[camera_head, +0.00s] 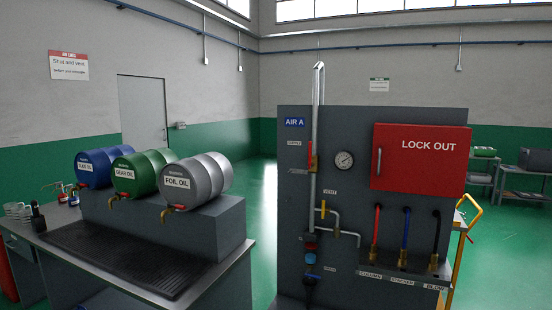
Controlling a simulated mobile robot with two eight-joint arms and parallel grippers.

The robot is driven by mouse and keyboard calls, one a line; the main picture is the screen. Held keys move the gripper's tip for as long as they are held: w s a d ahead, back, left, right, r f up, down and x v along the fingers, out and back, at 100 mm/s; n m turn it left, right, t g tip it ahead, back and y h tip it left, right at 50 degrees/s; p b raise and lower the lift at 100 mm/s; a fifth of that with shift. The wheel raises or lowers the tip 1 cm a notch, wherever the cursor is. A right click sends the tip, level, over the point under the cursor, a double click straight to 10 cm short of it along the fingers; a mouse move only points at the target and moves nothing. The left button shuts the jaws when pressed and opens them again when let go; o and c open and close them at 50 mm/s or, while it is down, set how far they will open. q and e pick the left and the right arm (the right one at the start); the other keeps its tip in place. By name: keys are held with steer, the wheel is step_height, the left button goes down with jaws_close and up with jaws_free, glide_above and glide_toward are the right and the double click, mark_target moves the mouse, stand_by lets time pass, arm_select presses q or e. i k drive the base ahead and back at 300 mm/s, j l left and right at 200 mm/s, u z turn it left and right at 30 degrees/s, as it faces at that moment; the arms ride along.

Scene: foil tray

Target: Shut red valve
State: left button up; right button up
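The red valve handle (310,155) sits on the silver vertical pipe (316,110) of the grey panel (355,125), beside the "SUPPLY" label. The handle looks upright, in line with the pipe, and its brass body shows just below it. A yellow handle (323,208) is lower on the piping, under the "VENT" label. A pressure gauge (344,160) is to the right of the red handle. Neither of my grippers shows in this view.
A red "LOCK OUT" box (420,158) is on the panel's right, above red, blue and black hoses. At left, a bench (215,288) holds blue, green and silver oil drums (200,182). A yellow cart handle (468,215) stands right of the panel. Green floor shows between bench and panel.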

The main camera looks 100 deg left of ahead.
mark_target(310, 164)
steer(key=j+u, duration=0.1)
steer(key=u, duration=0.3)
steer(key=j+u, duration=0.1)
steer(key=u, duration=0.3)
steer(key=k+j+u, duration=0.1)
steer(key=u, duration=0.3)
steer(key=j+u, duration=0.1)
steer(key=u, duration=0.3)
steer(key=j+u, duration=0.3)
steer(key=i+j+u, duration=0.3)
steer(key=j+u, duration=0.3)
